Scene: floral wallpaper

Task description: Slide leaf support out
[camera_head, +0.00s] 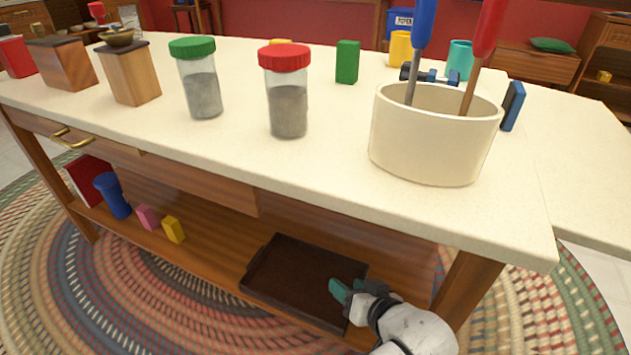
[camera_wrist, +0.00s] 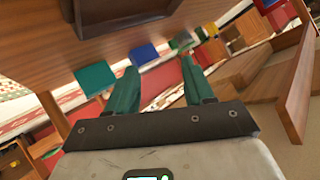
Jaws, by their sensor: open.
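My gripper (camera_head: 346,288) is low at the right front of the table, beside the lower shelf, with its teal fingers in front of the dark tray. In the wrist view my gripper (camera_wrist: 158,68) has its two green fingers apart, with nothing between them. The cream tabletop (camera_head: 330,165) has a lighter leaf (camera_head: 590,190) next to its right end. I cannot pick out the leaf support for certain; the underside of the tabletop at the right is mostly hidden.
A dark tray (camera_head: 290,270) lies on the lower shelf. A cream pot (camera_head: 435,140) with red and blue handled tools stands at the tabletop's right front. A red-lidded jar (camera_head: 287,108) and a green-lidded jar (camera_head: 200,95) stand left of it. A table leg (camera_head: 468,285) is close to my arm.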

